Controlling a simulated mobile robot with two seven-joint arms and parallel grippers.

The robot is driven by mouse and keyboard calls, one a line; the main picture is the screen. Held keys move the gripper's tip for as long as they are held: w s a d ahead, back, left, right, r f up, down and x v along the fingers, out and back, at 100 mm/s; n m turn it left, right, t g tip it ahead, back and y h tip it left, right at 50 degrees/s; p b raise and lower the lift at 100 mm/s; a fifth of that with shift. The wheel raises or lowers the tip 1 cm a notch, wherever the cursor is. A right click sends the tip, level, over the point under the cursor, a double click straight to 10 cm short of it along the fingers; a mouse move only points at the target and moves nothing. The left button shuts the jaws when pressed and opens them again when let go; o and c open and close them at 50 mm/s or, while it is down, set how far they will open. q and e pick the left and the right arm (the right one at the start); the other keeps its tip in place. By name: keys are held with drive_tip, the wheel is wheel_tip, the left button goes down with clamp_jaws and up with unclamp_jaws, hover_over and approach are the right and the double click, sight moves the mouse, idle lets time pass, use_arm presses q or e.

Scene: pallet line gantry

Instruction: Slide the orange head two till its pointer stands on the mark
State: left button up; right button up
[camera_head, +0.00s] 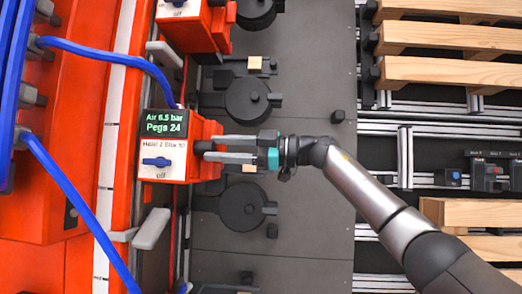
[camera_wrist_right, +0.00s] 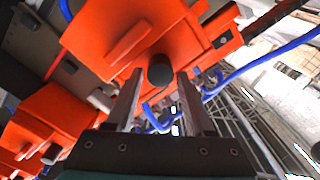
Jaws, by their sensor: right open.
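Orange head two (camera_head: 208,131) stands on the rail at left, with a green-lettered screen and a label with a blue switch. It also shows in the right wrist view (camera_wrist_right: 120,30). A dark round knob (camera_wrist_right: 160,71) sticks out of its face. My right gripper (camera_head: 211,149) reaches in from the right; its open fingers lie either side of the knob, and I cannot tell whether they touch it. A white scale strip (camera_head: 104,190) with dark ticks runs along the orange beam. I cannot make out the pointer or the mark clearly. My left gripper is not in view.
Another orange head (camera_head: 190,28) stands farther up the rail. Blue hoses (camera_head: 110,57) cross the left side. Dark round fixtures (camera_head: 246,101) sit on the grey bed beside head two. Wooden pallets (camera_head: 445,70) lie at right. A pale lever (camera_head: 151,229) sits below head two.

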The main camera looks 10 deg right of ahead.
drive_tip(key=b+v, duration=0.2)
drive_tip(key=v, duration=1.1)
drive_tip(key=shift+b, duration=0.3)
